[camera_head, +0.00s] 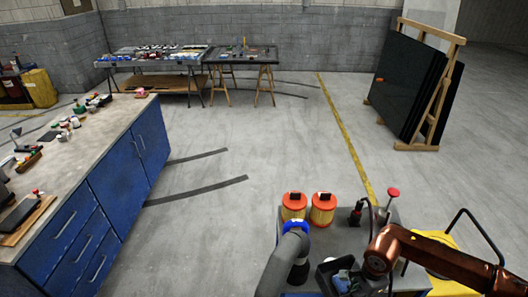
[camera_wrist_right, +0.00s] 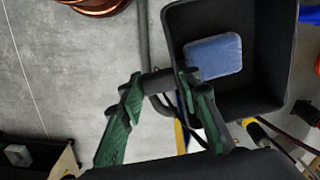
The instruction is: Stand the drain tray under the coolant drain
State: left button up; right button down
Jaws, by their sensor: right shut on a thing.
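In the right wrist view, my right gripper (camera_wrist_right: 158,108) has green fingers shut on a short dark grey bar (camera_wrist_right: 155,82). Beside it is an open black tray (camera_wrist_right: 178,48) with a blue block (camera_wrist_right: 214,56) in it. I cannot tell whether the bar belongs to this tray, or whether this is the drain tray. The black tray (camera_head: 325,278) also shows at the bottom of the head view, below the copper-coloured arm; the right fingertips are hidden there. My left gripper is not in view. I cannot make out the coolant drain.
Two orange-topped yellow canisters (camera_head: 322,210) stand on a grey cart (camera_head: 342,240). A yellow object with a black handle (camera_head: 490,240) is at the right. A blue workbench (camera_head: 120,185) runs along the left. The middle floor is open; dark panels on a wooden rack (camera_head: 412,85) stand back right.

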jog(key=a+n+b, duration=0.1)
jog(key=a+n, duration=0.1)
jog(key=w+a+f+n+b, duration=0.1)
jog(key=a+n+b, duration=0.1)
jog(key=n, duration=0.1)
jog(key=w+a+f+n+b, duration=0.1)
jog(key=a+n, duration=0.1)
jog(key=shift+w+a+n, duration=0.2)
jog(key=shift+a+n, duration=0.1)
jog(key=shift+a, duration=0.1)
pick_arm(q)
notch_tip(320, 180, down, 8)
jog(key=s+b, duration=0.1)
jog(key=b, duration=0.2)
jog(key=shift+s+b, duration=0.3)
pick_arm(e)
jog(key=a+n, duration=0.3)
jog(key=n, duration=0.2)
jog(key=w+a+n, duration=0.1)
jog(key=a+n, duration=0.1)
jog(key=shift+a+n, duration=0.35)
jog(key=shift+n, duration=0.05)
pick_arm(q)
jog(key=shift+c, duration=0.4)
